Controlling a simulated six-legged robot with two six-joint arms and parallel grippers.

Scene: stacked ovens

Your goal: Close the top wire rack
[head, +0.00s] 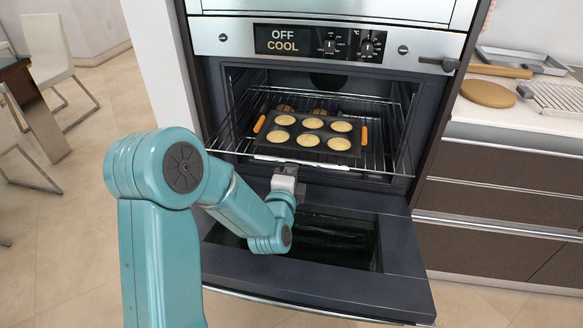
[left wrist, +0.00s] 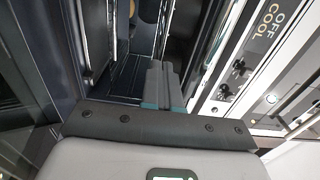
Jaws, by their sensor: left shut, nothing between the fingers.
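The top wire rack (head: 382,160) sits in the open oven and appears slid partly out past the cavity front. A dark muffin tray (head: 290,148) with orange handles and several pale cakes rests on it. My left arm reaches in from the left, and its gripper (head: 288,170) is at the middle of the rack's front edge, just in front of the tray. Contact with the rack cannot be told. In the left wrist view, the gripper's fingers (left wrist: 157,72) are together and empty, pointing into the oven. My right gripper is not in view.
The oven door (head: 395,262) hangs open and flat below the rack, under my left arm. The control panel (head: 300,42) above reads OFF COOL. A counter (head: 540,125) with boards and a cooling rack is at the right. Chairs stand at the far left.

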